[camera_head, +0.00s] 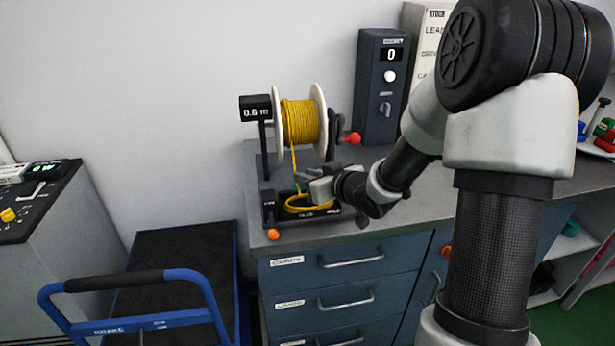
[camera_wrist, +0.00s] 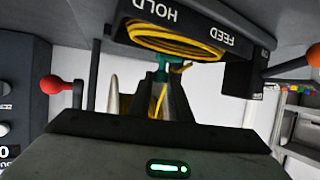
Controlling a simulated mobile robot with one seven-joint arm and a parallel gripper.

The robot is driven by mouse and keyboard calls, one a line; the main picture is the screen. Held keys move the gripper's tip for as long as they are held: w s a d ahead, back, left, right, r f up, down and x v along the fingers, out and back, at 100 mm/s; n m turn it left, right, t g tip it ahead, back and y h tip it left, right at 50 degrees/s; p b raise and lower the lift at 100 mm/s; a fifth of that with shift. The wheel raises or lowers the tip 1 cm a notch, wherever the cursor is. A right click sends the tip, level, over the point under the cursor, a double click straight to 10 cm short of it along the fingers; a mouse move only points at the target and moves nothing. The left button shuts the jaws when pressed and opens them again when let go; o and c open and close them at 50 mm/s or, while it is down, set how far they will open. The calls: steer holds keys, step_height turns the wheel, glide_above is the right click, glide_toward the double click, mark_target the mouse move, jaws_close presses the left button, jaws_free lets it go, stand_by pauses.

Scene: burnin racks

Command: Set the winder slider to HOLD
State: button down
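The winder (camera_head: 270,170) stands on the bench with a spool of yellow cable (camera_head: 299,121) and a display reading about 0.6. Its base has a front edge marked FEED and HOLD; in the wrist view this edge (camera_wrist: 196,28) is upside down, HOLD left and FEED right. A coil of yellow cable lies in the base. My gripper (camera_head: 306,184) is low over the base. In the wrist view its fingertips (camera_wrist: 162,80) are close together at a small teal piece (camera_wrist: 161,68) beside the cable. I cannot tell if they grip it, or whether it is the slider.
An orange-knobbed lever (camera_head: 273,234) sticks out at the winder's front left, and a red crank knob (camera_head: 353,138) at its right. A dark box with a display of 0 (camera_head: 383,87) stands behind. A blue-framed cart (camera_head: 140,322) is at lower left.

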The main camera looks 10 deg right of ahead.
steer(key=d+p, duration=0.2)
steer(key=d, duration=0.1)
steer(key=d+p, duration=0.2)
steer(key=d, duration=0.2)
steer(key=shift+r, duration=0.2)
steer(key=shift+d+f, duration=0.15)
steer(key=shift+d, duration=0.1)
steer(key=c, duration=1.6)
jaws_free()
steer(key=shift+d, duration=0.1)
steer(key=shift+c, duration=0.2)
steer(key=p+v, duration=0.2)
steer(key=v, duration=1.5)
steer(key=shift+s+p, duration=0.2)
steer(key=shift+p, duration=0.15)
steer(key=shift+d, duration=0.1)
